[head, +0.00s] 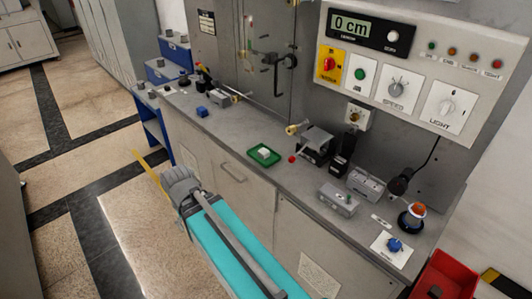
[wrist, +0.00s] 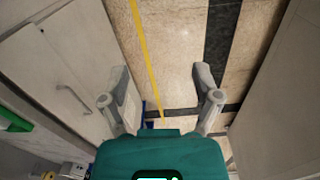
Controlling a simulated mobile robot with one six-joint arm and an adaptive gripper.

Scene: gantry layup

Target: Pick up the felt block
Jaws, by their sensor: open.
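A small pale block (head: 264,152), which looks like the felt block, lies in a shallow green tray (head: 252,163) on the grey counter in the head view. My gripper (head: 178,177) is in front of the counter, to the left of the tray and apart from it. In the wrist view my gripper (wrist: 160,75) is open, with only floor between its fingers. The green tray also shows at the left edge of the wrist view (wrist: 14,122); the block cannot be made out there.
The counter (head: 225,130) carries a blue block (head: 201,112), a red-knobbed metal fixture (head: 314,145), grey boxes (head: 338,199) and an orange-topped flask (head: 412,216). A control panel (head: 410,65) rises behind. A red bin (head: 445,275) stands at lower right. Floor at left is clear.

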